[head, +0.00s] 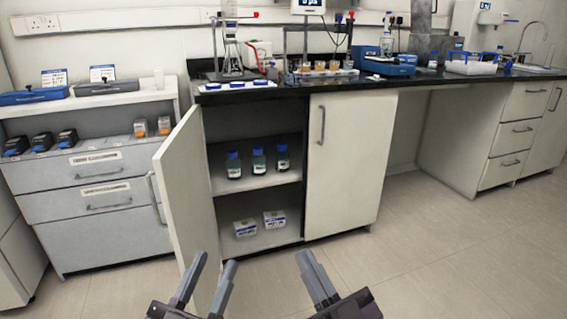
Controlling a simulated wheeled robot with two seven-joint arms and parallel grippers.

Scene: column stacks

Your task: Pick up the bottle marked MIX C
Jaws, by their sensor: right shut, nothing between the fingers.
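Three blue-capped bottles stand upright in a row on the upper shelf of the open cabinet: a left bottle (233,166), a middle bottle (258,162) and a right bottle (283,159). Their labels are too small to read, so I cannot tell which one is marked MIX C. My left gripper (215,262) is low in the view, in front of the cabinet, with its fingers apart and nothing between them. My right gripper (306,256) is to its right, also low, with its fingers together and empty. Both are apart from the bottles.
The cabinet's left door (184,190) stands open; its right door (346,165) is shut. Two small white boxes, a left one (245,228) and a right one (274,219), sit on the cabinet floor. The black worktop (430,76) above carries lab equipment. The floor (430,250) at right is clear.

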